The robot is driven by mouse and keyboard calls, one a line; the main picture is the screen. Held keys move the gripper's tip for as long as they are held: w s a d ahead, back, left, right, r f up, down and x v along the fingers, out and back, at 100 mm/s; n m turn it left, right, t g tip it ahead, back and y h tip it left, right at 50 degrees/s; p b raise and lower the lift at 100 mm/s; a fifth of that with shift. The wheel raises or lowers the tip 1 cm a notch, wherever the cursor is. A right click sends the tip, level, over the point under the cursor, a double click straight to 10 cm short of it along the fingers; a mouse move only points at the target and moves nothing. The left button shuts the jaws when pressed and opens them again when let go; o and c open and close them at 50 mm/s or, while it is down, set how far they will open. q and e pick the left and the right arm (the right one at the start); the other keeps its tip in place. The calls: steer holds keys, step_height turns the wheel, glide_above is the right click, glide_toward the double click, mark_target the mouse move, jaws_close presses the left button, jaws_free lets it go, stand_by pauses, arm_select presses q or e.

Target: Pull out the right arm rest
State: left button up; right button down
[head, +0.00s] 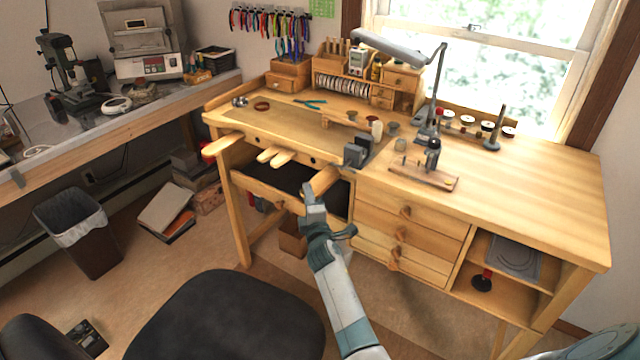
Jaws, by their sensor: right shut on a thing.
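The wooden workbench (540,200) fills the middle and right of the head view. The right arm rest (323,180) is a light wooden bar sticking out from the bench's front edge, to the right of the bench pin (275,156). My right gripper (311,192) is shut on its near end, and the fingers hide part of that end. The left arm rest (222,144) also sticks out from the bench front, at the bench's left end. My left gripper is not in view.
A dark open tray drawer (268,180) lies under the arm rests. Wooden drawers (405,225) stand to the right of my gripper. A black chair seat (230,320) is in front at the lower left. A small vise (357,150) stands on the bench top near the right arm rest.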

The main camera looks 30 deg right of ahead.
steer(key=shift+s+a, duration=0.35)
steer(key=shift+a, duration=0.25)
arm_select(q)
steer(key=shift+w, duration=0.2)
arm_select(e)
steer(key=c, duration=1.8)
jaws_free()
steer(key=shift+d, duration=0.1)
